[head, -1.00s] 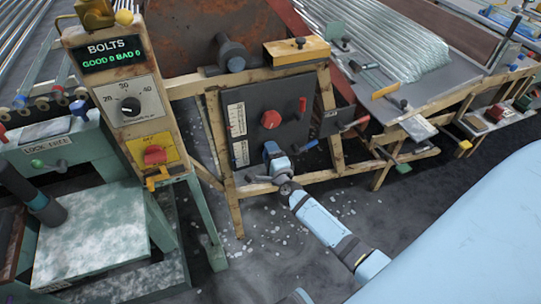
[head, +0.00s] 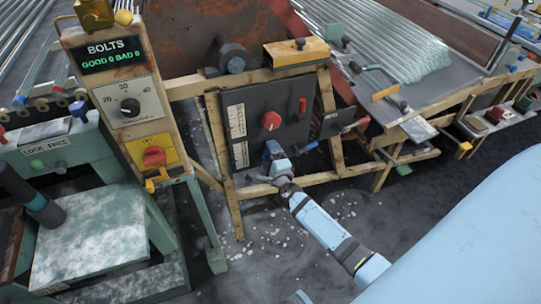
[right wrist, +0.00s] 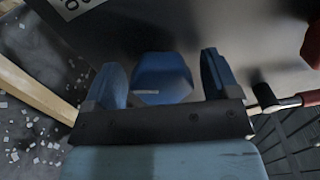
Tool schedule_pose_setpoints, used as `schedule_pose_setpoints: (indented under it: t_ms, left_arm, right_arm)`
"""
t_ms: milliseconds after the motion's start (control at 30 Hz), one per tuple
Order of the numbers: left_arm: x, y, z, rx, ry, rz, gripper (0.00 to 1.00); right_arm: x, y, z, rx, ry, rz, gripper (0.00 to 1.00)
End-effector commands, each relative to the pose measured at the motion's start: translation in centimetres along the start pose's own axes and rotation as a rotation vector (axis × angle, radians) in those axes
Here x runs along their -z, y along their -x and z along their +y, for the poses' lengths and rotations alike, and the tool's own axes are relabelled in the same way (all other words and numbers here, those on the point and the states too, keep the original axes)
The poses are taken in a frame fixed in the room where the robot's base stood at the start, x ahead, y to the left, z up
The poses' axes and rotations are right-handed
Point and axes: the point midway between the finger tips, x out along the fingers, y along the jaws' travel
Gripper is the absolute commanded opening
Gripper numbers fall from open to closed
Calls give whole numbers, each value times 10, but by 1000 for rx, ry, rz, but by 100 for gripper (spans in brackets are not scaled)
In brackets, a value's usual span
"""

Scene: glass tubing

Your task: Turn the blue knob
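The blue knob (right wrist: 162,80) shows in the right wrist view between the two blue fingers of my right gripper (right wrist: 161,66). A gap shows on each side of it, so the fingers are open around the knob and do not appear to touch it. In the head view my right gripper (head: 272,158) is at the lower part of a dark control panel (head: 258,102), below a red knob (head: 271,121). There the gripper largely hides the blue knob. My left gripper is not in view.
A red-handled lever (head: 355,125) sticks out right of the panel. In the right wrist view a red-handled lever (right wrist: 290,102) lies close to the right finger. A wooden frame (head: 232,205) surrounds the panel. A "BOLTS" post (head: 120,60) stands to the left.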

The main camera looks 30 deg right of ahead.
Motion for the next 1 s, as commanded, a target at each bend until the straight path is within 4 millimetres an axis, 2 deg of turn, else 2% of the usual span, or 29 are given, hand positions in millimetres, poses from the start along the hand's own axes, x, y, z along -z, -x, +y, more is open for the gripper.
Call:
schedule_pose_setpoints:
  t_ms: [267, 367, 600, 800, 1000]
  left_arm:
    - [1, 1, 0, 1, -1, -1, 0]
    - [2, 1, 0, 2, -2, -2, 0]
    - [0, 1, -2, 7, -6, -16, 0]
    - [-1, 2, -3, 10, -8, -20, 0]
    - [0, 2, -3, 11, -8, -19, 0]
  right_arm:
    - [0, 6, -1, 1, 1, 0, 81]
    - [0, 21, 0, -1, 0, 0, 81]
    - [0, 76, 0, -3, 1, 0, 81]
    - [0, 116, 0, -2, 0, 0, 81]
    - [0, 135, 0, 0, 1, 0, 81]
